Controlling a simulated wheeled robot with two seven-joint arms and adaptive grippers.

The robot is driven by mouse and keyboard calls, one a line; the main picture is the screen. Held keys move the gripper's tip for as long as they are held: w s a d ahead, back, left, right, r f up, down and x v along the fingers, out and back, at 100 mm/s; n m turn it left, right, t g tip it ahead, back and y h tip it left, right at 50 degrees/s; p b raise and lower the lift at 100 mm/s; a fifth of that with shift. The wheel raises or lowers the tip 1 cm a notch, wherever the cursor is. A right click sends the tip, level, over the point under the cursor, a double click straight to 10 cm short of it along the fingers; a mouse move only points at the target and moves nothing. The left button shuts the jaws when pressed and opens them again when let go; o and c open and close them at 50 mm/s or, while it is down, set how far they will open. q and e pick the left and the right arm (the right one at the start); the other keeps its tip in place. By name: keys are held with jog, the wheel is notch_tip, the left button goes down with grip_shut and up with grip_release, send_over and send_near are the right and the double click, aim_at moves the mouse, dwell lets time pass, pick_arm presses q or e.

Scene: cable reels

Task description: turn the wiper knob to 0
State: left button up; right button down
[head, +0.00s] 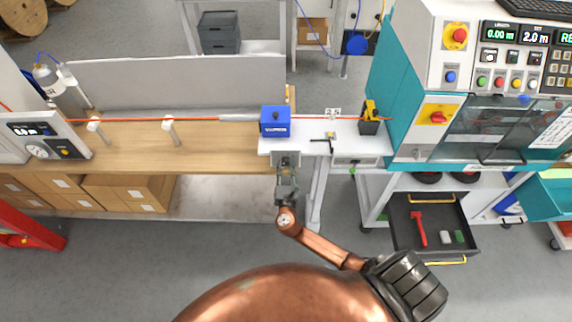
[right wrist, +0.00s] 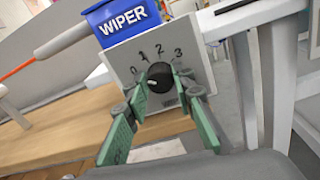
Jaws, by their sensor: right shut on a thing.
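The blue wiper box (head: 275,119) stands on the bench with a cable running through it; in the right wrist view its sign (right wrist: 127,17) reads WIPER. Below it is a pale dial plate (right wrist: 195,62) marked 0, 1, 2 and 3. The black wiper knob (right wrist: 158,77) sits on this plate. A white mark shows at the knob's lower left, near the 0 side; its exact setting is hard to tell. My right gripper (head: 287,171) is at the plate, its green-padded fingers (right wrist: 162,90) shut on the knob. My left gripper is not in view.
The orange cable (head: 190,118) runs along the wooden bench (head: 215,152). A teal machine (head: 400,70) with screens stands at the right. An open drawer (head: 405,222) holding a red tool juts out below it. The floor below the wiper is mostly clear.

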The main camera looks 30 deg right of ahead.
jog(key=shift+n, duration=0.4)
jog(key=c, duration=1.6)
grip_release()
jog(key=shift+s, duration=0.1)
jog(key=v, duration=1.1)
jog(key=shift+s+a, duration=0.2)
jog(key=shift+s, duration=0.15)
